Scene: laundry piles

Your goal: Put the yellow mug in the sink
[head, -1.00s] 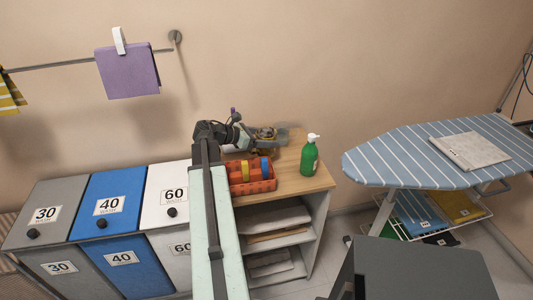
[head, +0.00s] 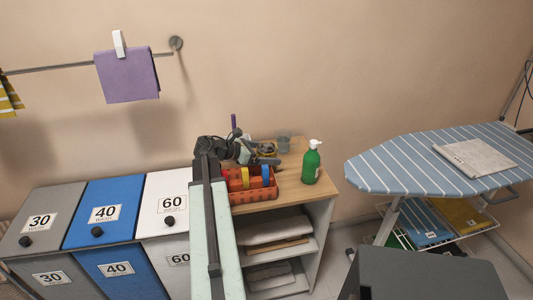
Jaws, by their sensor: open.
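No yellow mug that I can make out and no sink show in this view. My gripper (head: 258,152) is at the end of my arm, over the back part of a wooden-topped shelf unit (head: 294,190). It is small and partly hidden by my own wrist. I see nothing held in it. A small yellowish patch shows close to the gripper, but I cannot tell what it belongs to. A grey, see-through cup (head: 284,142) stands at the back of the top, just right of the gripper.
An orange basket (head: 252,194) with coloured rolls and a green pump bottle (head: 311,165) stand on the unit. Laundry bins (head: 104,212) marked 30, 40 and 60 are at left. An ironing board (head: 410,168) with folded cloth is at right. A purple cloth (head: 127,76) hangs above.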

